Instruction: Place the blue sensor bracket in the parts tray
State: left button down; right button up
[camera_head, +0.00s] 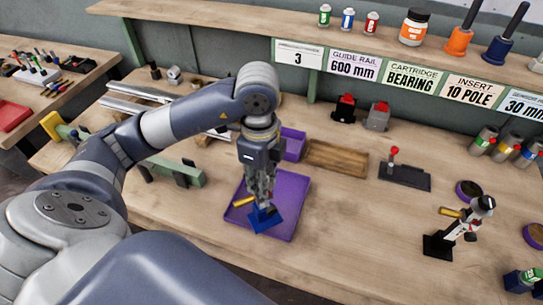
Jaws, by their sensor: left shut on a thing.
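My left gripper (262,203) points down over the purple tray (292,199) on the workbench. It is shut on the blue sensor bracket (266,219), which shows below the fingers over the tray's front left part. A yellow cylindrical piece (244,201) sticks out to the left beside the fingers. I cannot tell whether the bracket touches the tray floor. The gripper and arm hide part of the tray. My right gripper is not in view.
A wooden tray (337,158) and a smaller purple bin (293,144) stand behind. A dark fixture with a red knob (404,177) and a black stand with a yellow part (440,244) are to the right. The bench front is clear.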

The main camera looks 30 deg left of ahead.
pick_arm(q)
jog(key=w+a+f+p, duration=0.3)
jog(key=w+f+p, duration=0.1)
jog(key=w, duration=0.5)
jog(key=shift+w+a+f, duration=0.2)
jog(key=shift+w+a, duration=0.1)
jog(key=shift+a, duration=0.05)
jog(key=shift+f, duration=0.15)
jog(key=c, duration=1.4)
grip_release()
jog(key=shift+o, duration=0.2)
notch_tip(320, 180, up, 12)
jog(key=b, duration=0.2)
